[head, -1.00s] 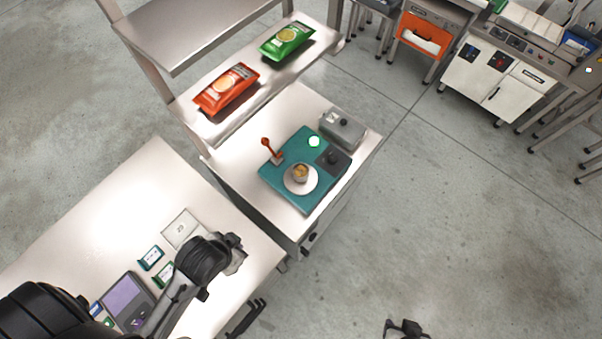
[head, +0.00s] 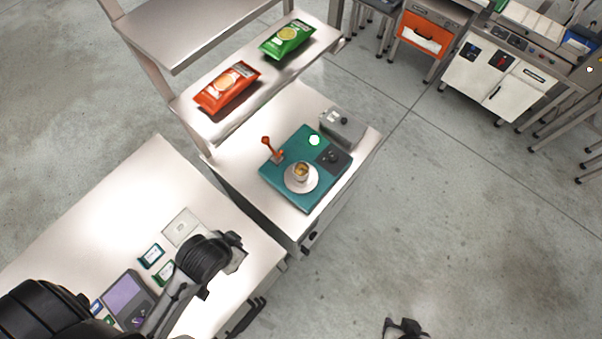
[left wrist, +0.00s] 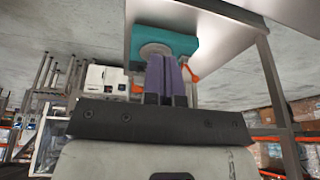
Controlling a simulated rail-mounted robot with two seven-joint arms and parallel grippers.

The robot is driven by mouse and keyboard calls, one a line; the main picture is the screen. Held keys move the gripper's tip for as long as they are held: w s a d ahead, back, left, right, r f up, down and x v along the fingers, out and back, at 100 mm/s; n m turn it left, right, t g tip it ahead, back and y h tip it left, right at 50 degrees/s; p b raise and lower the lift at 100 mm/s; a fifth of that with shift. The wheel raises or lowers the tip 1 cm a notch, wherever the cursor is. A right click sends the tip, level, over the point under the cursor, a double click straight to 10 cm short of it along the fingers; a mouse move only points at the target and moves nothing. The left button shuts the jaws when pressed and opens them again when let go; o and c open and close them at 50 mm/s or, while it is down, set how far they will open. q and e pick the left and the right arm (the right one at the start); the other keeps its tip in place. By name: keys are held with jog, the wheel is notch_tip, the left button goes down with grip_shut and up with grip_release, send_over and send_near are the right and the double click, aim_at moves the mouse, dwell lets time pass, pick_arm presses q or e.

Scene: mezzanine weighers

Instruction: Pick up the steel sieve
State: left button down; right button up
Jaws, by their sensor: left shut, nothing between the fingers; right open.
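I cannot make out a steel sieve in either view. My left arm reaches over the near table in the head view, and its fingertips are hidden there behind the wrist. In the left wrist view the purple fingers of my left gripper (left wrist: 166,75) are shut together, with nothing between them. My right gripper (head: 405,328) is at the bottom edge of the head view, partly cut off, open and over bare floor, away from the tables.
Orange (head: 228,88) and green (head: 288,40) packets lie on the shelf. The near table (head: 110,225) has free room.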

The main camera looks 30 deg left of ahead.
pick_arm(q)
jog(key=c, duration=1.9)
grip_release()
jog(key=o, duration=1.8)
